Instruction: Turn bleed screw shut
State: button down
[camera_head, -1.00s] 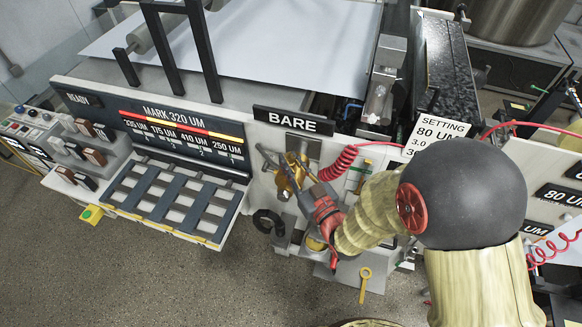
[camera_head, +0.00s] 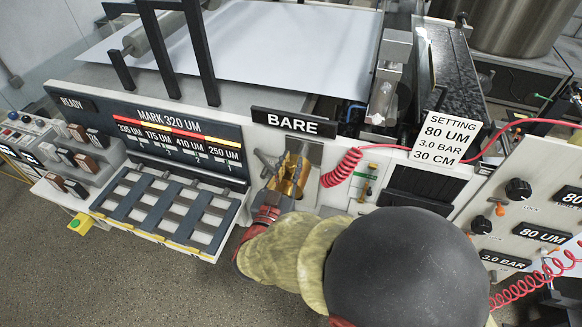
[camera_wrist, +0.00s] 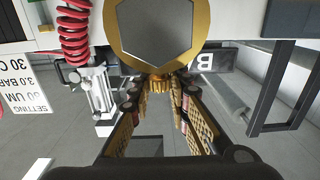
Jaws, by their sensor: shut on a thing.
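The brass body (camera_head: 291,172) sits in a recess of the machine front below the BARE sign. In the wrist view it appears as a gold ring around a dark hexagonal face (camera_wrist: 126,47). A small knurled brass screw (camera_wrist: 158,85) sticks out from the ring's lower edge. I take it to be the bleed screw. My gripper (camera_wrist: 158,94) has its fingertips on either side of this screw and is shut on it. In the head view my gripper (camera_head: 281,173) is at the brass body, with my arm hiding the area below.
A red coiled hose (camera_head: 341,167) hangs just right of the brass body. The setting card (camera_head: 446,138) stands farther right. A slatted rack (camera_head: 165,210) juts out at the left. Open floor lies in front of the machine.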

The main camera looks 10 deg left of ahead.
jog(key=m+g+h, duration=0.1)
jog(key=m+h, duration=0.1)
jog(key=h, duration=0.2)
jog(key=m+g+h, duration=0.1)
jog(key=m+h, duration=0.2)
jog(key=shift+a+r+h+p, duration=0.1)
jog(key=shift+h+p, duration=0.25)
jog(key=shift+h, duration=0.05)
jog(key=shift+m+g+h, duration=0.3)
jog(key=shift+g, duration=0.1)
jog(key=c, duration=1.7)
grip_release()
jog(key=v, duration=1.2)
